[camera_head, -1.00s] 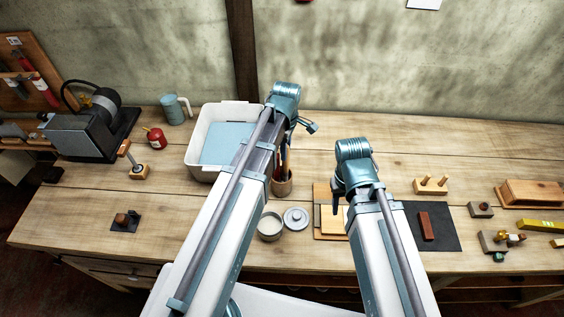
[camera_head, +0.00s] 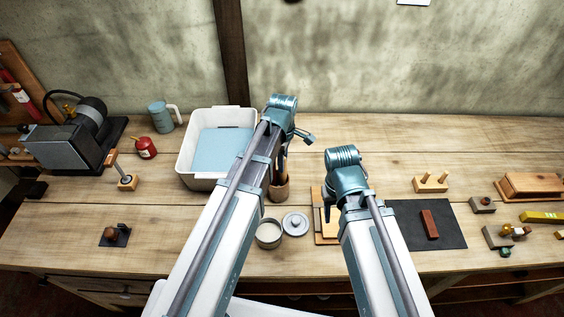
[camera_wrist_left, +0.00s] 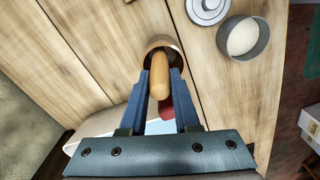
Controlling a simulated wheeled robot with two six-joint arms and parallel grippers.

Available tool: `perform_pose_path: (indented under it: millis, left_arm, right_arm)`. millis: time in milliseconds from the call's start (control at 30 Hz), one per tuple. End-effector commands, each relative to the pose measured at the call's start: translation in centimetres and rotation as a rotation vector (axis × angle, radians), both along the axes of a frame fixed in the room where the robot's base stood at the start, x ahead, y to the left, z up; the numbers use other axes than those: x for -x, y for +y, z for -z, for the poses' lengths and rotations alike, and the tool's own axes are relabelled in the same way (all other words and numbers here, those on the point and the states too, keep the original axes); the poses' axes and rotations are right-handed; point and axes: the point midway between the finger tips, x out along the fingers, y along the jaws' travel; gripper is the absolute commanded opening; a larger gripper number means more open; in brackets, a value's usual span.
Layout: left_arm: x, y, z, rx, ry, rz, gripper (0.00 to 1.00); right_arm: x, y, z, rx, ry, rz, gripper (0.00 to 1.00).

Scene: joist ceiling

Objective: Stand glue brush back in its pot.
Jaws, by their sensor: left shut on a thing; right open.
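My left gripper (camera_wrist_left: 160,74) is shut on a tan, round-ended wooden handle (camera_wrist_left: 159,88), which I take as the glue brush. In the left wrist view the handle overlaps the mouth of a round brown pot (camera_wrist_left: 166,42); its lower end is hidden, so I cannot tell how deep it sits. In the head view the brown pot (camera_head: 279,192) stands upright on the bench under my left gripper (camera_head: 284,166), partly hidden by my arm. My right gripper (camera_head: 327,208) is open, low over the wooden boards, its fingers partly hidden.
A metal pot of pale contents (camera_head: 268,233) and a round grey lid (camera_head: 295,223) stand just in front of the brown pot. A white tub (camera_head: 187,160) is behind left. A dark mat (camera_head: 450,215) with a red-brown block lies right. The front left bench is mostly clear.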

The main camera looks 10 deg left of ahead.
Motion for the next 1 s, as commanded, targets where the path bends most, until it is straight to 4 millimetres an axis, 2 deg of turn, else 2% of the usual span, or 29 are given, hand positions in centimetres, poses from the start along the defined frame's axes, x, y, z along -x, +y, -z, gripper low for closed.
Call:
perform_pose_path:
  millis: [67, 100, 233, 667, 867, 1000]
  left_arm:
    - [0.0, 0.0, 0.4, 0.0, 0.0, 0.0, 0.0]
    - [0.0, 0.0, 0.3, 0.0, 0.0, 0.0, 0.36]
    - [0.0, 0.0, 0.3, 0.0, 0.0, 0.0, 0.59]
    - [0.0, 0.0, -0.1, 0.0, 0.0, 0.0, 0.6]
    - [0.0, 0.0, -1.6, 0.0, 0.0, 0.0, 0.6]
    - [0.2, 0.2, -3.4, 0.0, 0.0, 0.0, 0.6]
  right_arm:
    - [0.0, 0.0, 0.4, 0.0, 0.0, -0.001, 0.5]
    - [0.0, 0.0, 0.3, 0.0, 0.0, -0.001, 0.5]
    - [0.0, 0.0, 0.3, 0.0, 0.0, -0.001, 0.5]
    - [0.0, 0.0, -0.1, 0.0, 0.0, -0.001, 0.5]
    - [0.0, 0.0, -1.6, 0.0, 0.0, 0.0, 0.5]
    - [0.0, 0.0, -3.4, 0.0, 0.001, -0.001, 0.5]
